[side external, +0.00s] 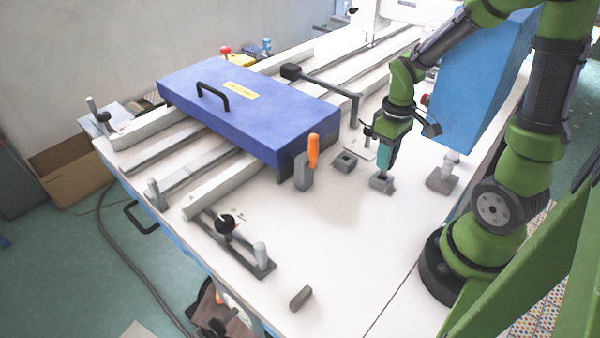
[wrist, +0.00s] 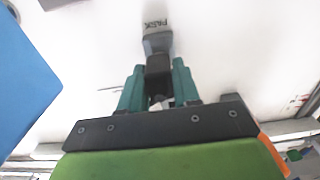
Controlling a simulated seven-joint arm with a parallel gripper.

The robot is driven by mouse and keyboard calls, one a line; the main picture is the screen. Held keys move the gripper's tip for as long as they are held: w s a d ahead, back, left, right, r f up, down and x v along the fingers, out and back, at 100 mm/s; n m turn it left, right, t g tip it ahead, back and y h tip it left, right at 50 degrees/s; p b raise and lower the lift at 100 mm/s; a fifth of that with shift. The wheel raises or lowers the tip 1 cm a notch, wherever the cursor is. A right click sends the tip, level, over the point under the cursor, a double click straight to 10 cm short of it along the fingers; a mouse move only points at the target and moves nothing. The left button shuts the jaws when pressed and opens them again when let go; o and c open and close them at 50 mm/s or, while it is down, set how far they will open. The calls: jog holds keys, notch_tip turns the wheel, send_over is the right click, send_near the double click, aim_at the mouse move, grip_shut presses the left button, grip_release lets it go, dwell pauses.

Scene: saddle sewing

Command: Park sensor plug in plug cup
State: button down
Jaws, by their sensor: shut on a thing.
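My gripper (side external: 384,166) points down over a small grey cup (side external: 381,184) on the white table. In the wrist view its teal fingers (wrist: 159,82) are closed on a dark block, the sensor plug (wrist: 159,66). The grey cup (wrist: 156,42), marked "PARK", shows just beyond the plug's end, and the plug overlaps its near edge in the picture. I cannot tell whether the plug's tip is inside the cup or just above it. In the side view the fingers and cup hide the plug.
A second grey square socket (side external: 345,162) stands left of the cup. An orange-handled tool (side external: 313,150) stands in a grey holder nearby. The blue cover with a black handle (side external: 245,108) lies further left, and a blue panel (side external: 478,85) rises to the right. The table front is mostly clear.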

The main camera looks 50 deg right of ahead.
jog(key=shift+f, duration=1.45)
jog(key=c, duration=0.7)
grip_release()
jog(key=shift+c, duration=0.2)
notch_tip(320, 180, up, 17)
jog(key=a+r+m+t+y, duration=0.1)
jog(key=a+m+t, duration=0.1)
jog(key=a, duration=0.5)
jog(key=s+a+r+m+t+y, duration=0.1)
jog(key=a+r+m+t, duration=0.1)
jog(key=a+t, duration=0.3)
jog(key=shift+s+a+r, duration=0.2)
jog(key=shift+a+r, duration=0.05)
jog(key=shift+a, duration=0.65)
